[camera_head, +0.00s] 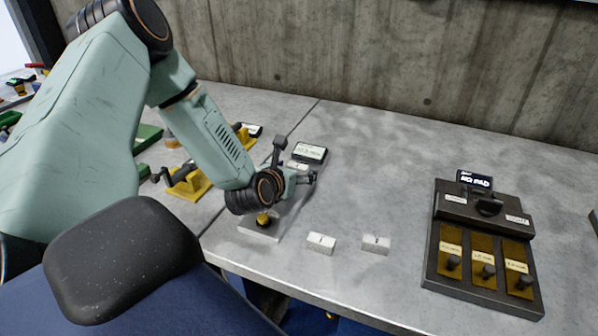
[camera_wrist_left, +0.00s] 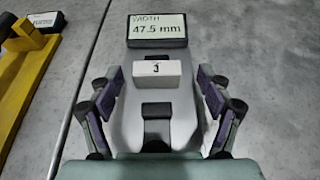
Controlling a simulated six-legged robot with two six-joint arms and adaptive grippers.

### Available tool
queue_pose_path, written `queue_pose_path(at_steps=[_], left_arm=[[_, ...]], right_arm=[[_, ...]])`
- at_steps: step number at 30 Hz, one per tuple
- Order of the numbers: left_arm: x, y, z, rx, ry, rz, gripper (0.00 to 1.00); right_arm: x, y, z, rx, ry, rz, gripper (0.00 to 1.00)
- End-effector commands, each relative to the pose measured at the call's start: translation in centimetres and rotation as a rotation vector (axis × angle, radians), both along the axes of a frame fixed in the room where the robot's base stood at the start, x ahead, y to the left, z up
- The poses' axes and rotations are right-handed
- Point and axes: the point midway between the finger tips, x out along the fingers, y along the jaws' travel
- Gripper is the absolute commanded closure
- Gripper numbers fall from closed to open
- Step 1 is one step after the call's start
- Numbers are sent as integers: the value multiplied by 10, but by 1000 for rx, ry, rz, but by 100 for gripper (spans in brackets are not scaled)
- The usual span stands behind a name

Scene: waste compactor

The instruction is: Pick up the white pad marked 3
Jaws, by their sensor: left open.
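The white pad marked 3 (camera_wrist_left: 155,74) lies on a grey gauge stand (camera_wrist_left: 141,56), just in front of its display (camera_wrist_left: 157,27), which reads "WIDTH 47.5 mm". My left gripper (camera_head: 308,178) is open and empty. In the left wrist view its two fingers stand to the left and right of the pad, with a visible gap on each side. In the head view the pad (camera_head: 297,165) shows only in part, behind my left gripper, and the display (camera_head: 310,152) stands just beyond. My right gripper is not in view.
Two more white pads, marked 1 (camera_head: 321,243) and apparently 2 (camera_head: 376,243), lie near the table's front edge. A dark "NO PAD" panel (camera_head: 455,225) with several yellow slots stands at right. Yellow fixtures (camera_head: 190,183) stand at left. A concrete wall (camera_head: 400,60) bounds the back.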

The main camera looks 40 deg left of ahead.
Motion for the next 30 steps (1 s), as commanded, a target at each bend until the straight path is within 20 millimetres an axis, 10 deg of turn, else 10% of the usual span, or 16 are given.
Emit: queue_pose_path(at_steps=[30], left_arm=[[0,0,1,1,-1,1,85]], right_arm=[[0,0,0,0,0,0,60]])
